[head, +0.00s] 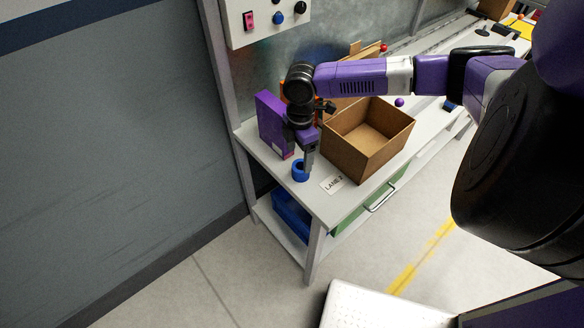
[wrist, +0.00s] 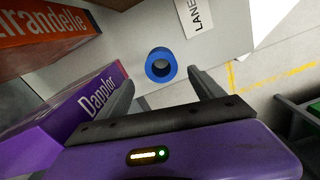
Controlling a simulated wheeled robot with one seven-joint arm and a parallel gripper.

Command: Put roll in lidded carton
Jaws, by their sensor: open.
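The blue roll (head: 300,174) is a short ring lying on the white table near its front left corner. In the wrist view the roll (wrist: 162,52) shows its round hole and lies just beyond my fingertips, between their lines. My gripper (head: 308,158) points down over the roll; its fingers (wrist: 160,80) are apart with nothing between them. I cannot tell whether a finger touches the roll. The brown carton (head: 350,160) stands to the right of my gripper, its top open and the visible inside empty. A brown panel (head: 352,84) rises behind it, perhaps its raised lid.
A purple box (head: 269,124) stands close left of my gripper. An orange box (wrist: 40,26) is behind it. A "LANE 2" label (head: 332,184) lies on the table in front of the carton. A control panel (head: 264,18) hangs above.

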